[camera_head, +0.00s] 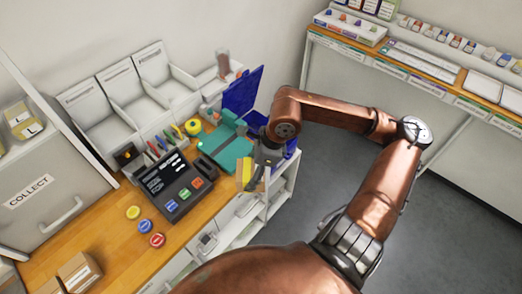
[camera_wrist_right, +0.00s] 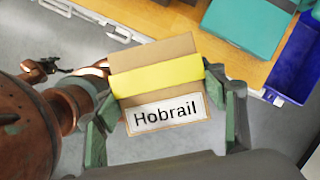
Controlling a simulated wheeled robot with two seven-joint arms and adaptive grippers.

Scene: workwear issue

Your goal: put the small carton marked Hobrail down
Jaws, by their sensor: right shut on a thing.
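The small carton marked Hobrail (camera_wrist_right: 165,85) is brown cardboard with a yellow band and a white label. My right gripper (camera_wrist_right: 168,108) is shut on it, a finger on each side, and the label faces the wrist camera. In the head view the carton (camera_head: 245,175) shows partly, by the bench's right edge, with my right gripper (camera_head: 258,172) over it. It appears held off the surface, though its height is unclear. My left gripper is not identifiable in either view.
The wooden bench (camera_head: 101,225) holds a dark keypad device (camera_head: 170,184), a teal object (camera_head: 226,148) and coloured discs. A blue bin (camera_head: 242,92) stands behind. More cartons (camera_head: 77,272) sit at the near left. Bare wood shows near the discs.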

